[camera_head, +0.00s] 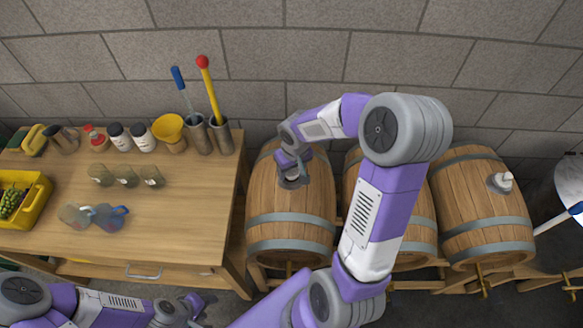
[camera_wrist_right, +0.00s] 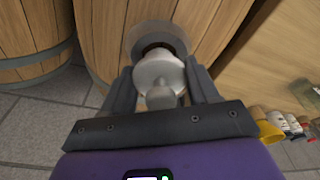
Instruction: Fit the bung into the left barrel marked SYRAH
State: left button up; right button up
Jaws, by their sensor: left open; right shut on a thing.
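The left barrel (camera_head: 290,205) is wooden with grey hoops and lies right of the workbench; no SYRAH lettering is readable. My right gripper (camera_head: 291,172) is over its top. In the right wrist view my right gripper (camera_wrist_right: 160,92) is shut on the pale grey bung (camera_wrist_right: 158,72). The bung is at the round metal bung plate (camera_wrist_right: 135,38), with a dark strip of the hole showing behind it. I cannot tell whether it is inside the hole or just above it. My left gripper (camera_head: 196,304) is open and empty, low in front of the workbench.
The middle barrel (camera_head: 422,215) is partly hidden by my right arm. The right barrel (camera_head: 480,205) has a pale fitting (camera_head: 501,181) on top. The workbench (camera_head: 190,215) carries jars, a yellow funnel (camera_head: 168,129), glasses, jugs and a yellow crate (camera_head: 38,198).

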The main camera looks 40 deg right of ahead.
jog(key=shift+f+b, duration=0.6)
jog(key=shift+b, duration=0.05)
jog(key=shift+s+f, duration=0.15)
jog(key=shift+f, duration=0.1)
dwell(0.5)
